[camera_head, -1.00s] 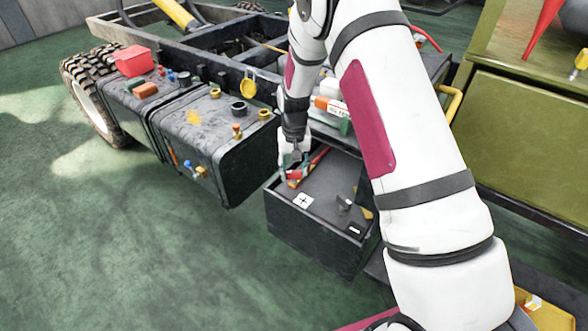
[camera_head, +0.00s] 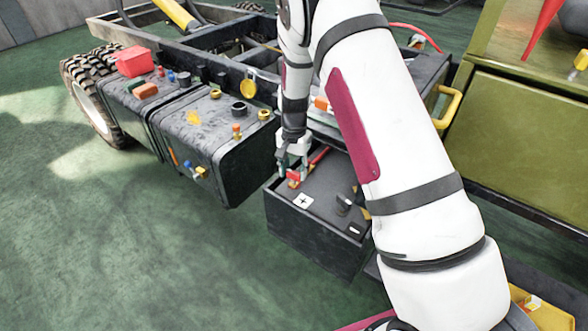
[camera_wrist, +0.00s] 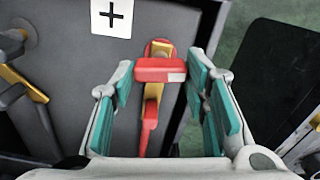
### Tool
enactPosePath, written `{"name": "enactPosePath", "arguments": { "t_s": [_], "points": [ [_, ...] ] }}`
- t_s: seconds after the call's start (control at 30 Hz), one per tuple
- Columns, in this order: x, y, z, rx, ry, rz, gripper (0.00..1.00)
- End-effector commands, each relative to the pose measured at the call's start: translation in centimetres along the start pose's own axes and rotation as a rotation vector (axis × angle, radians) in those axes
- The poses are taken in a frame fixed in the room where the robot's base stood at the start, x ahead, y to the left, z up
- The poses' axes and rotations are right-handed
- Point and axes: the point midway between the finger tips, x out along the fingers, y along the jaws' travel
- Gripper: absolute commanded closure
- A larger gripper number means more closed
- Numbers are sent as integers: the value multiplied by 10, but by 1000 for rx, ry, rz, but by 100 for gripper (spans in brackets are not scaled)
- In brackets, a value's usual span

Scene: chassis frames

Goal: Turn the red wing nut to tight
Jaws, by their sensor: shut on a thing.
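The red wing nut (camera_wrist: 160,70) sits on a brass-coloured clamp (camera_wrist: 155,90) with a red lead, beside the plus label (camera_wrist: 111,17) on top of the black battery box (camera_head: 318,240). In the head view my gripper (camera_head: 291,168) reaches down to the box's far left corner, and a little red of the nut (camera_head: 293,178) shows below the fingers. The nut's thread is hidden, so its tightness cannot be seen.
A second, dark terminal (camera_head: 344,204) stands near the minus label (camera_head: 355,229). To the left are black tanks (camera_head: 215,140) with several caps and fittings. An olive cabinet (camera_head: 520,150) stands at the right. The green floor (camera_head: 150,260) in front is clear.

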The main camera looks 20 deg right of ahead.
Motion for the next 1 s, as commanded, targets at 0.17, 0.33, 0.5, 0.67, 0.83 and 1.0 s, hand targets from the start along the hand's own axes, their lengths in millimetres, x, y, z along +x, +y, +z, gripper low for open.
{"name": "enactPosePath", "arguments": {
  "t_s": [0.17,0.33,0.5,0.67,0.83,1.0],
  "points": [
    [0,0,0,3,1,-1,86],
    [0,0,0,2,1,-1,86],
    [0,0,0,2,0,-1,38],
    [0,0,0,2,0,0,38],
    [-4,0,0,1,1,-1,38],
    [-27,-1,-1,2,3,-3,38]
  ]
}}
